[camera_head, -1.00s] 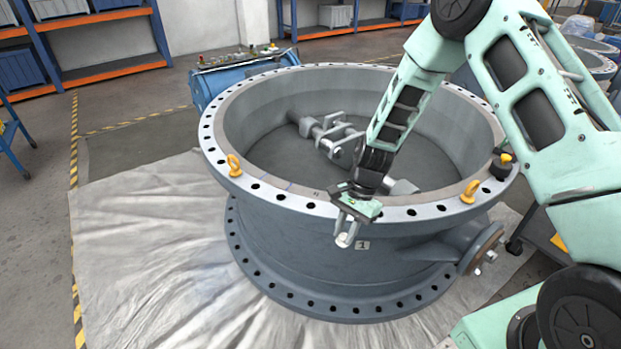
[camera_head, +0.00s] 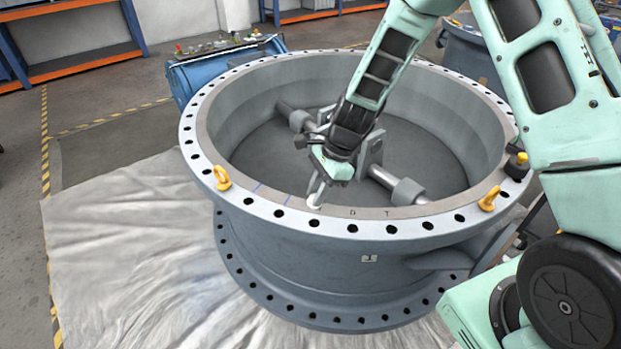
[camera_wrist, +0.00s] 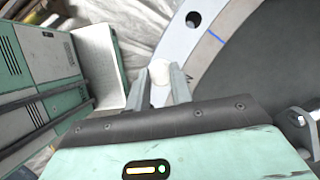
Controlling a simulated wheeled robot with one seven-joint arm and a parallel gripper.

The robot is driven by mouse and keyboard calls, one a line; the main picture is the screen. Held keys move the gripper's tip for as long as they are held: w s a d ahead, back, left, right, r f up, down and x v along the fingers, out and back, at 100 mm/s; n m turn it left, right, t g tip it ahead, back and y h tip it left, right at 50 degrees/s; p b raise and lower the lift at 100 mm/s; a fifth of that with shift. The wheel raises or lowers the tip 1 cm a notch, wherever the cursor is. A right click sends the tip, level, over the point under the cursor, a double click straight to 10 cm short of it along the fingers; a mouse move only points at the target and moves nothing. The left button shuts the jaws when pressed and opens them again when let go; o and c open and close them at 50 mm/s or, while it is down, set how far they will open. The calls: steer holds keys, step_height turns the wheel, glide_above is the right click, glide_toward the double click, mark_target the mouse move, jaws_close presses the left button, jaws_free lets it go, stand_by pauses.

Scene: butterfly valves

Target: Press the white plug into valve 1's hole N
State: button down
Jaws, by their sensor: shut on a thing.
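Valve 1 (camera_head: 365,273) is a big grey ring lying flat, with a "1" label on its front wall. Its light top flange (camera_head: 270,211) has a row of dark holes. Letters "D" and "T" show on the grey inner band; I cannot read an N. My gripper (camera_head: 318,193) is shut on the white plug (camera_head: 314,204) at the front of the flange, close to the inner band. In the wrist view the plug (camera_wrist: 159,73) sits between the fingertips, over the flange's edge. A bare hole (camera_wrist: 193,19) lies above it there. Whether the plug touches the flange cannot be told.
Yellow lifting eyes (camera_head: 222,178) and (camera_head: 489,199) stand on the flange. A shaft with brackets (camera_head: 370,155) lies inside the ring. A blue box (camera_head: 225,66) stands behind. A blue mark (camera_wrist: 217,37) shows on the inner band.

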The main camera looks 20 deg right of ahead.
steer(key=shift+w+f, duration=0.1)
step_height(320, 180, down, 6)
steer(key=b, duration=0.5)
steer(key=shift+r, duration=0.2)
steer(key=shift+r+p, duration=0.1)
steer(key=shift+p, duration=0.25)
stand_by(1.0)
steer(key=shift+f, duration=1)
stand_by(1.5)
steer(key=shift+f+b, duration=0.3)
steer(key=shift+b, duration=0.1)
steer(key=c, duration=0.7)
jaws_free()
steer(key=shift+r, duration=0.1)
steer(key=shift+o, duration=0.2)
steer(key=shift+r, duration=0.15)
